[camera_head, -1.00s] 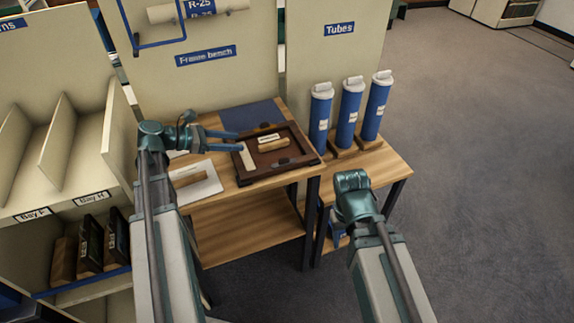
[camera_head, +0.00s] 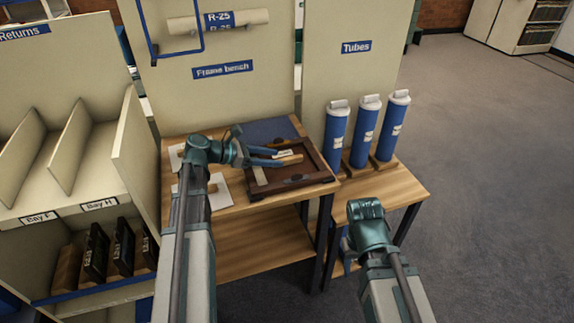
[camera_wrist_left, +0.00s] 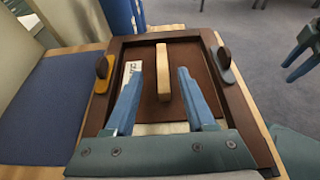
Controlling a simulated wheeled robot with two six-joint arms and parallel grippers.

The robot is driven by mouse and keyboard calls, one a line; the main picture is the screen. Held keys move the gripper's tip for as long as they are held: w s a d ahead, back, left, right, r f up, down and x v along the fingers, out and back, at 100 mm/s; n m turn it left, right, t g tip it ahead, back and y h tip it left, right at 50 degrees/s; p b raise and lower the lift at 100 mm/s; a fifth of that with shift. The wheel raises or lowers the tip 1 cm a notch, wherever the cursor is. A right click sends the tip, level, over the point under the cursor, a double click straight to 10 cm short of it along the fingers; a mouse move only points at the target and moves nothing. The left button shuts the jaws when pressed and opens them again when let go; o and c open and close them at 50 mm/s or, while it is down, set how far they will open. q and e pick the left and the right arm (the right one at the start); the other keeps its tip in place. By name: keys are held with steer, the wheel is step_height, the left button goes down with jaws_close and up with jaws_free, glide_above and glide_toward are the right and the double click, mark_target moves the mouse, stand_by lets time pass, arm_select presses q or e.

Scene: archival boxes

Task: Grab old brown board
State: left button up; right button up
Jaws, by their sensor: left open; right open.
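The brown board (camera_head: 305,180) lies flat inside a dark wooden frame (camera_head: 318,165) on the bench; it also shows in the left wrist view (camera_wrist_left: 205,95). A pale wooden handle bar (camera_wrist_left: 163,72) stands on it beside a white label (camera_wrist_left: 131,72). My left gripper (camera_head: 288,156) is open above the board. In the left wrist view its blue fingers (camera_wrist_left: 160,72) appear on either side of the bar, with gaps; I cannot tell their height over it. My right gripper (camera_head: 347,258) hangs low before the tube stand, partly hidden by its arm.
Turn clips (camera_wrist_left: 103,70) sit on the frame's sides. A blue mat (camera_head: 268,130) lies behind it and a white sheet (camera_head: 222,192) to its left. Blue tubes (camera_head: 364,136) stand right of the bench. Shelf bays (camera_head: 60,160) stand left.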

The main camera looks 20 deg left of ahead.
mark_target(286, 159)
arm_select(q)
steer(key=b+x, duration=0.1)
steer(key=x, duration=0.4)
steer(key=shift+s+d+b, duration=0.1)
steer(key=shift+d+b, duration=0.15)
steer(key=shift+b, duration=0.1)
steer(key=shift+r, duration=0.15)
jaws_close()
